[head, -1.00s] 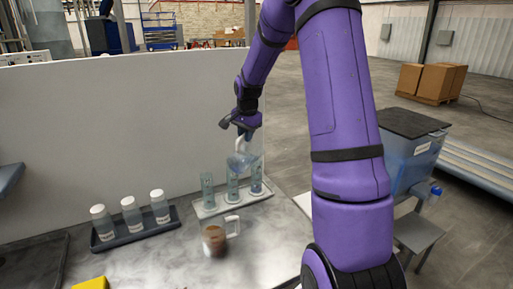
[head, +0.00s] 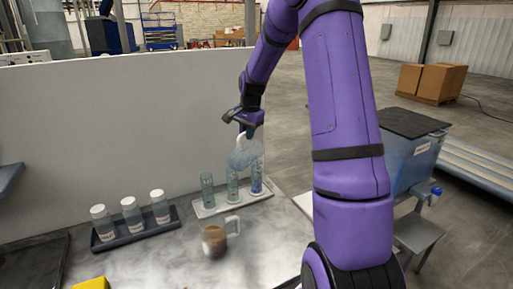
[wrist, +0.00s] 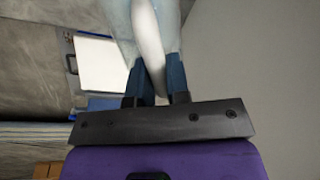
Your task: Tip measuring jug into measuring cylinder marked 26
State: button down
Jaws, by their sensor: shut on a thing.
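My gripper (head: 247,126) is shut on the handle of the clear measuring jug (head: 243,153). The jug is held tilted above the row of measuring cylinders. Three slim measuring cylinders stand in a white rack: a left one (head: 207,187), a middle one (head: 232,185) and a right one (head: 256,178) with bluer contents. The jug's lower part is close over the middle and right cylinders. The number marks are too small to read. In the wrist view the gripper's fingers (wrist: 160,82) close around the pale handle, and the jug (wrist: 122,25) fills the top.
A dark tray (head: 145,233) with three white-capped bottles stands at left. A glass mug (head: 214,240) with brown contents stands on the bench in front of the white rack (head: 237,205). A pale panel (head: 110,130) rises behind. A yellow object (head: 91,284) lies at the front edge.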

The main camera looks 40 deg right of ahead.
aim_at(239, 138)
jog(key=shift+w+d+r+g+y, duration=0.15)
jog(key=shift+w+d+r+y, duration=0.05)
jog(key=shift+d+y, duration=0.25)
jog(key=shift+w+d+r+g+y, duration=0.2)
jog(key=shift+d+y, duration=0.15)
jog(key=shift+y, duration=0.2)
dwell(0.7)
jog(key=shift+w+d+y, duration=0.1)
jog(key=shift+d+y, duration=0.3)
jog(key=a+h, duration=0.1)
jog(key=s+a+f+t+h, duration=0.1)
jog(key=a, duration=0.1)
jog(key=a+h, duration=0.1)
jog(key=h, duration=0.1)
jog(key=shift+s+a+f, duration=0.2)
jog(key=shift+a+f, duration=0.05)
jog(key=shift+a, duration=0.05)
jog(key=shift+s+a+t+h, duration=0.2)
jog(key=shift+a+t+h, duration=0.15)
jog(key=shift+a+h, duration=0.25)
jog(key=shift+a, duration=0.1)
jog(key=shift+s+a+r+h, duration=0.1)
jog(key=shift+a+h, duration=0.2)
jog(key=shift+a, duration=0.15)
jog(key=shift+p, duration=0.35)
